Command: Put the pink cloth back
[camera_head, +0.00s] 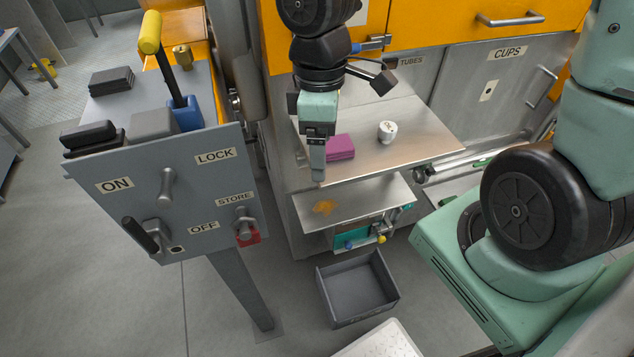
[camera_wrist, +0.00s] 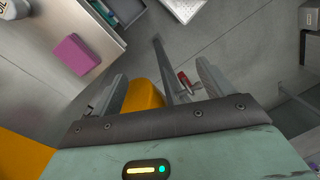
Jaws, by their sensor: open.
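The pink cloth (camera_head: 342,147) is a folded magenta pad lying flat on the steel shelf (camera_head: 425,140) below the TUBES and CUPS fronts. It also shows in the wrist view (camera_wrist: 75,54), left of my fingers and apart from them. My gripper (camera_head: 318,165) points down near the left edge of the shelf, just left of the cloth in the head view, and covers part of that area. In the wrist view my gripper (camera_wrist: 162,80) has its two fingers spread wide, with nothing held between them. The cloth's left end is partly hidden behind my gripper in the head view.
A grey bin (camera_head: 358,290) sits on the floor. A control panel (camera_head: 190,205) with levers stands left, with dark folded pads (camera_head: 111,80) behind it.

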